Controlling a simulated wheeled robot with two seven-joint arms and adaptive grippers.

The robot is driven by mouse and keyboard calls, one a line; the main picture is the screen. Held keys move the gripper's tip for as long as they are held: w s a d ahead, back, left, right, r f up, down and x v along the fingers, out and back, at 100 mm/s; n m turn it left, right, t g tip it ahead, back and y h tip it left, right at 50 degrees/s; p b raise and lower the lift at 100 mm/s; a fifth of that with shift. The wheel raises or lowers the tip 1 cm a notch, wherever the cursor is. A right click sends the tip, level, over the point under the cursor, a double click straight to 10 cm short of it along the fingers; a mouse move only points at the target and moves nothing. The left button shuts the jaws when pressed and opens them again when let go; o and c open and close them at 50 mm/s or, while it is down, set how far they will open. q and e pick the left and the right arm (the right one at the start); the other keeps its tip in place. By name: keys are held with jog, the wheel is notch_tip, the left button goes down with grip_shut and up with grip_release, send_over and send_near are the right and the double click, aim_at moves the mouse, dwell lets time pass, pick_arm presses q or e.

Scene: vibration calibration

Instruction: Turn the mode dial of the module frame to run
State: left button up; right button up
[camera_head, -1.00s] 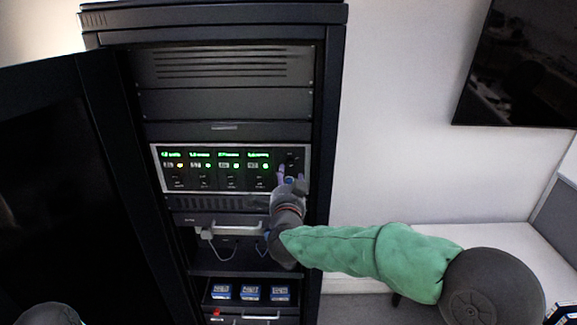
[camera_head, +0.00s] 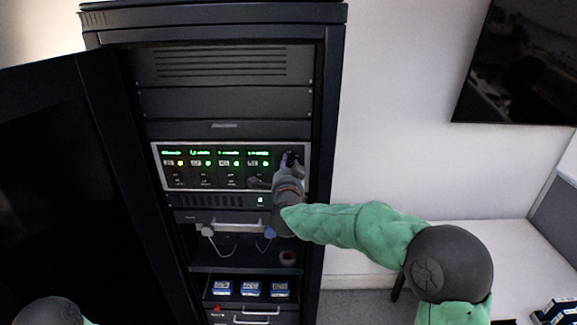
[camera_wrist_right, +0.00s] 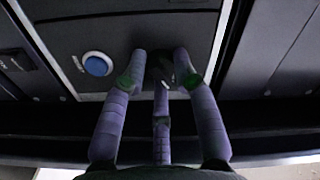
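The module frame (camera_head: 192,173) is a wide panel in the rack with several lit green displays. My right gripper (camera_head: 290,158) is at the right end of this panel. In the right wrist view, the fingers of my right gripper (camera_wrist_right: 161,62) are spread around a small black dial (camera_wrist_right: 165,78) with a white mark. Whether they touch it, I cannot tell. A round blue button (camera_wrist_right: 97,64) is to the left of the fingers. The dial's lettering is not readable. My left gripper is out of view; only part of my left arm shows at the bottom left.
The black rack door (camera_head: 50,180) stands open at the left. Below the module frame are a drawer handle, cables and a tray with blue-and-white boxes (camera_head: 250,289). A white table (camera_head: 510,250) stands at the right, and a dark screen (camera_head: 520,65) hangs on the wall.

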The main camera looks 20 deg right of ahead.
grip_shut()
jog(key=shift+f+n+p, duration=0.2)
jog(key=shift+n+p, duration=2.45)
jog(key=shift+n, duration=3.35)
jog(key=shift+f, duration=0.1)
jog(key=o, duration=0.9)
grip_release()
